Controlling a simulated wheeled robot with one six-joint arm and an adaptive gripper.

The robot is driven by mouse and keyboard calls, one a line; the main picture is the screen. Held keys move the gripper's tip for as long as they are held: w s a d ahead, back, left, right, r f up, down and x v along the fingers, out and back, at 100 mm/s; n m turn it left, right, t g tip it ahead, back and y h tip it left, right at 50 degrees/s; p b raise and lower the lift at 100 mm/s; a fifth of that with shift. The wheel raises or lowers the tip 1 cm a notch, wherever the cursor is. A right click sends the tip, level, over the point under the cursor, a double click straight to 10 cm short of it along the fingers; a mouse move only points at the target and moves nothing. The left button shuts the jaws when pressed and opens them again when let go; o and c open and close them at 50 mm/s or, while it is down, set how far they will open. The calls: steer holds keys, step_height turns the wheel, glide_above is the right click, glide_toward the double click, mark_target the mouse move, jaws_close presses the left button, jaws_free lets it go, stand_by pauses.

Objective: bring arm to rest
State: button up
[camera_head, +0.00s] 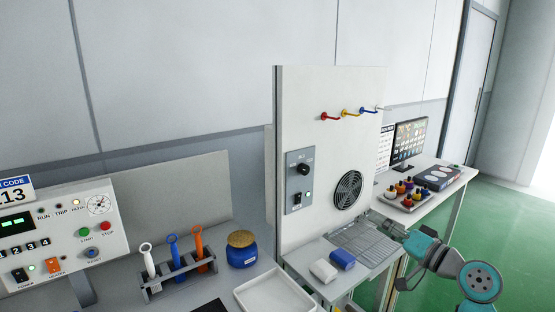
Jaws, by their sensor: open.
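My arm reaches in from the lower right, with teal and grey links. My gripper (377,219) is at its left end, over the right edge of the small bench with the grey slotted rack (352,243). It is small in the picture, but the jaws look open and I see nothing held in them. Whether it touches the rack or hovers above it, I cannot tell.
A white block (323,271) and a blue block (342,259) lie left of the rack. An upright panel (325,150) with hooks and a fan stands behind. A tray of small bottles (407,198) stands beyond my gripper. Green floor (510,250) is clear at right.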

steer(key=s+a+f+m+h, duration=0.1)
steer(key=s+f+m+h, duration=0.2)
steer(key=f, duration=0.7)
steer(key=s+a+f+m+h, duration=0.1)
steer(key=s+a+f+h, duration=0.1)
steer(key=s+f, duration=0.5)
steer(key=s+a+f+h, duration=0.2)
steer(key=s+f+h, duration=0.2)
steer(key=s+f, duration=1)
steer(key=s+a+n+h, duration=0.1)
steer(key=s+n+h, duration=0.15)
steer(key=s, duration=2.25)
steer(key=s+a+r+n, duration=0.1)
steer(key=s+r+n, duration=0.2)
steer(key=s+r, duration=0.3)
steer(key=shift+s+y, duration=0.45)
steer(key=shift+s, duration=0.6)
steer(key=shift+a+n, duration=0.1)
steer(key=shift+n, duration=0.15)
